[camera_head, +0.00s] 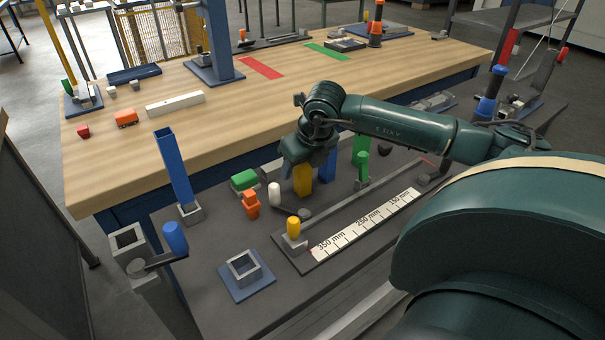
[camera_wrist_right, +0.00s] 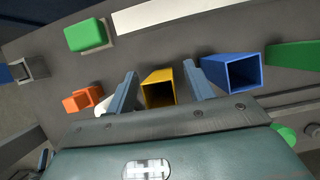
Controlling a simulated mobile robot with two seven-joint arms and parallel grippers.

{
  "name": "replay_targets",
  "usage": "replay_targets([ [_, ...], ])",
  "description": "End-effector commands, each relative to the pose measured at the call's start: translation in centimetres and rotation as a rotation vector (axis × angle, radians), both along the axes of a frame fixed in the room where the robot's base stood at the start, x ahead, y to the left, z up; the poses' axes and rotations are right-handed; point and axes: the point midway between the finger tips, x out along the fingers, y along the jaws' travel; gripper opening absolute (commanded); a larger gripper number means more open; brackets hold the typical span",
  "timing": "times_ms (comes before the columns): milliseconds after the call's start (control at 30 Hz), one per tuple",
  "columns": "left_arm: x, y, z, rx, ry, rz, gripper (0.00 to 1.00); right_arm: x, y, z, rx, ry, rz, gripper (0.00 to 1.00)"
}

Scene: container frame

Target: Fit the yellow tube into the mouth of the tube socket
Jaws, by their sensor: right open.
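The yellow tube (camera_head: 303,181) is a hollow square tube below my right gripper (camera_head: 308,160) in the head view. In the right wrist view the yellow tube (camera_wrist_right: 159,88) lies between the two blue-grey fingers of my right gripper (camera_wrist_right: 160,82). The jaws are open, with a visible gap on each side of the tube. In the head view a square grey socket (camera_head: 243,268) with an open, empty mouth sits on a blue plate, left of and nearer than the tube; it looks like the tube socket. My left gripper is not in view.
A blue tube (camera_wrist_right: 238,72) stands close to the right finger. A white peg (camera_head: 274,194), an orange piece (camera_head: 250,203) and a green block (camera_head: 244,180) are left of the gripper. A tall blue tube (camera_head: 174,168) stands near the wooden table (camera_head: 135,175). A ruler strip (camera_head: 365,225) lies in front.

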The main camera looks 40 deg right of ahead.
Motion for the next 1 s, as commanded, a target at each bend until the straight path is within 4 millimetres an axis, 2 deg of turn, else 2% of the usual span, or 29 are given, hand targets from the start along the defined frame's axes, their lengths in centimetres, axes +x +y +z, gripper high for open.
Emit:
replay_targets([
  [200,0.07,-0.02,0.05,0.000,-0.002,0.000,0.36,0.05,-0.04,-0.10,-0.001,-0.001,0.000,0.53],
  [800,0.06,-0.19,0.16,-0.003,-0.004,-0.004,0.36,0.04,-0.04,-0.05,0.000,-0.001,0.000,0.04],
  [1000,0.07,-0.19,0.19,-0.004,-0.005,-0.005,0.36,0.05,-0.04,0.02,0.000,-0.002,0.000,0.04],
])
